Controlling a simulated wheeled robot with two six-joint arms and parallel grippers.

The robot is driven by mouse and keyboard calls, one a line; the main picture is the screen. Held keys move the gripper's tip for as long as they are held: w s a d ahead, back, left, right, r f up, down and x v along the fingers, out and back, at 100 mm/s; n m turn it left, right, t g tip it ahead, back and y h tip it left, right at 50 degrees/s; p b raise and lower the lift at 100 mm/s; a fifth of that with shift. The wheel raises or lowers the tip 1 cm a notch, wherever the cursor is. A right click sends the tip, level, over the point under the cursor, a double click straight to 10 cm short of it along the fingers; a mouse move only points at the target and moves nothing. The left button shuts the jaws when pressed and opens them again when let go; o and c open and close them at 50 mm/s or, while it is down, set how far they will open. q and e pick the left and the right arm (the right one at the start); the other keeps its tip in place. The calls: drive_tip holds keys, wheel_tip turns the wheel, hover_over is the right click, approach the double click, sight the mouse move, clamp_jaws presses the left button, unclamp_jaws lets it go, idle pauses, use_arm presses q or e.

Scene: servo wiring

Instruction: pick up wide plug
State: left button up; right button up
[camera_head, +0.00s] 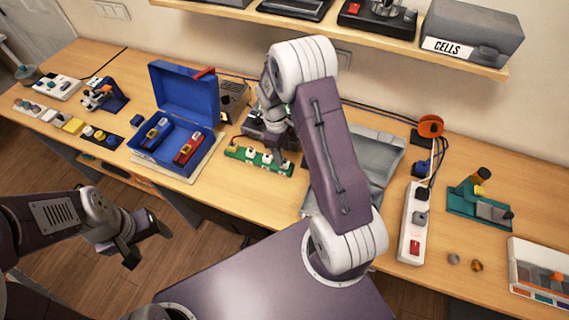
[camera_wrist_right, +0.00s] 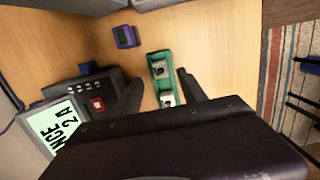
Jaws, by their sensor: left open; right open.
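A green holder (camera_head: 245,158) with several small white plugs (camera_head: 266,158) stands near the table's front edge in the head view. In the right wrist view the green holder (camera_wrist_right: 154,58) shows with two whitish plugs (camera_wrist_right: 167,99) between the fingers' lines. I cannot tell which plug is the wide one. My right gripper (camera_wrist_right: 162,92) is open and empty, its fingers on either side of the holder; contact cannot be judged. In the head view its fingers are largely hidden by the arm. My left gripper (camera_head: 150,240) is open and empty, off the table at lower left.
An open blue case (camera_head: 186,92) with a yellow-blue and a red tool stands left of the holder. A device with a lit display (camera_wrist_right: 62,125) sits close beside my right gripper.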

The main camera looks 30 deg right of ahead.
sight(284, 160)
drive_tip(key=f, duration=0.1)
drive_tip(key=f+p, duration=0.1)
drive_tip(key=f, duration=0.3)
drive_tip(key=shift+s+d, duration=0.15)
drive_tip(key=shift+s, duration=0.2)
drive_tip(key=shift+f, duration=0.1)
drive_tip(key=shift+c, duration=0.3)
drive_tip(key=shift+w, duration=0.1)
clamp_jaws()
drive_tip(key=shift+r, duration=0.35)
wheel_tip(284, 160, up, 3)
drive_tip(key=shift+w+f+b, duration=0.1)
drive_tip(key=shift+b, duration=0.2)
drive_tip(key=s+r+b, duration=0.1)
drive_tip(key=s+r, duration=0.2)
drive_tip(key=s, duration=0.3)
drive_tip(key=s+a+r, duration=0.1)
drive_tip(key=s+r, duration=0.3)
drive_tip(key=s, duration=0.2)
drive_tip(key=shift+r+b, duration=0.3)
drive_tip(key=shift+b, duration=0.1)
